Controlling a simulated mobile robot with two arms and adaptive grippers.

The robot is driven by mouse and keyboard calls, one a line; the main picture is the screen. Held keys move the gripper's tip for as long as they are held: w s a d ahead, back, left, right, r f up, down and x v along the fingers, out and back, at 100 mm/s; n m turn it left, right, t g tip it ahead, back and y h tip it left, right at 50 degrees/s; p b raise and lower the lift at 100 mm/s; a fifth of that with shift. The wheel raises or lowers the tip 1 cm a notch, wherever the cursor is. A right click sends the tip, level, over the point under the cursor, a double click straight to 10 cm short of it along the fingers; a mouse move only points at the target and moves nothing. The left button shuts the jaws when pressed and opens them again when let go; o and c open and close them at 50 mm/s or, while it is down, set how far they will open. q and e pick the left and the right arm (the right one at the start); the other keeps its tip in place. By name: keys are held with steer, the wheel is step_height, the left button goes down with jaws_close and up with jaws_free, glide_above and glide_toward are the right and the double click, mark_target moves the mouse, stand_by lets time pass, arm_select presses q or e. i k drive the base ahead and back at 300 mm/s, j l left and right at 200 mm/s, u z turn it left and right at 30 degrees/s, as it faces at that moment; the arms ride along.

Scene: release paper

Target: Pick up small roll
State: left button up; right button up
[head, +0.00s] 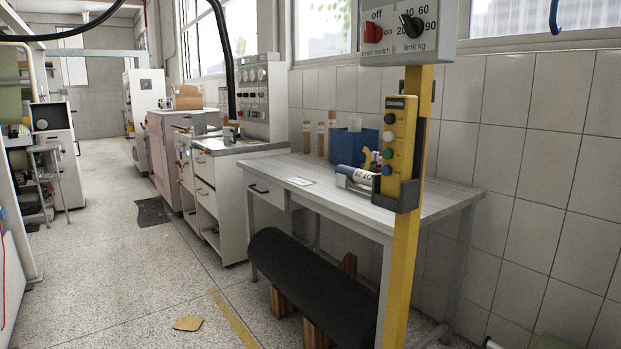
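Neither of my grippers shows in the head view. No single thing is plainly the small roll. Several slim brown upright rolls or tubes (321,138) stand at the back of the grey table (440,197) against the tiled wall. A dark cylinder with a white label (362,176) lies on the table beside the yellow post, partly hidden by the control box. A large black roll (310,285) lies on wooden supports under the table.
A yellow post (407,255) with a button box (398,140) stands in front of the table. A blue container (350,147) sits on the table. White cabinets (228,190) line the wall further back. The speckled floor (130,270) at left is mostly clear, with a brown scrap (188,323).

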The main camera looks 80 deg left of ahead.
mark_target(365, 177)
steer(key=u, duration=2.1)
